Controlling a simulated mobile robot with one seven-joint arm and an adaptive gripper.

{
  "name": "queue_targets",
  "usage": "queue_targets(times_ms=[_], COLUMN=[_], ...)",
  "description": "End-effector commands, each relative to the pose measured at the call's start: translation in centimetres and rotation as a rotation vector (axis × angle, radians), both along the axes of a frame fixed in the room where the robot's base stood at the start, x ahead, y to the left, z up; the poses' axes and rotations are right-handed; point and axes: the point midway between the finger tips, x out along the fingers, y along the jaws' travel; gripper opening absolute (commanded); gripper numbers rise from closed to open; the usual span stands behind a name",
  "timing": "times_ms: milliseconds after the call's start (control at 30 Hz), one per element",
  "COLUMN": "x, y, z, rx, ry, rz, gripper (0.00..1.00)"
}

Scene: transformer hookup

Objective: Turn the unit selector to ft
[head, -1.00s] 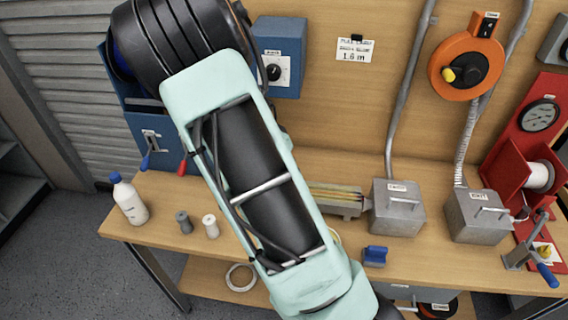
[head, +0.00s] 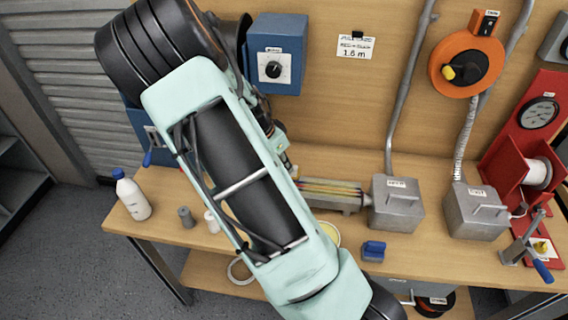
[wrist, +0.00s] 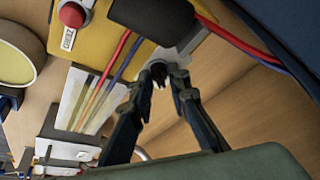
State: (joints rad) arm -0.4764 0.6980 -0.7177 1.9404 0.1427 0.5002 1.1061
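A blue wall box (head: 281,82) with a dark round knob (head: 273,69) on a white plate hangs on the back board in the head view. An orange reel (head: 457,64) with a small black switch (head: 487,23) at its top hangs further right. The labels are too small to read, so I cannot tell which control is the unit selector. My gripper (wrist: 158,84) shows in the wrist view with its two dark fingers converging near a grey part. I cannot tell how far apart the tips are. In the head view my arm hides most of it.
The wrist view shows a yellow panel (wrist: 98,45) with a red button (wrist: 73,14), and red and blue cables nearby. Grey boxes (head: 396,207), a blue block (head: 373,251) and a white bottle (head: 131,196) stand on the bench. A 1.6 m card (head: 356,47) hangs above.

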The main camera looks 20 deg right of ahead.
Motion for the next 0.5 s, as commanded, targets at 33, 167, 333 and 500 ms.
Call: queue_targets(times_ms=[33, 167, 333, 500], x=[-0.01, -0.01, -0.01, -0.03], y=[0.03, 0.01, 0.0, 0.38], z=[-0.02, -0.02, 0.0, 0.77], rx=[0.0, 0.0, 0.0, 0.0], ry=[0.0, 0.0, 0.0, -0.001], rz=[0.0, 0.001, 0.001, 0.004], gripper=[0.23, 0.32, 0.32, 0.32])
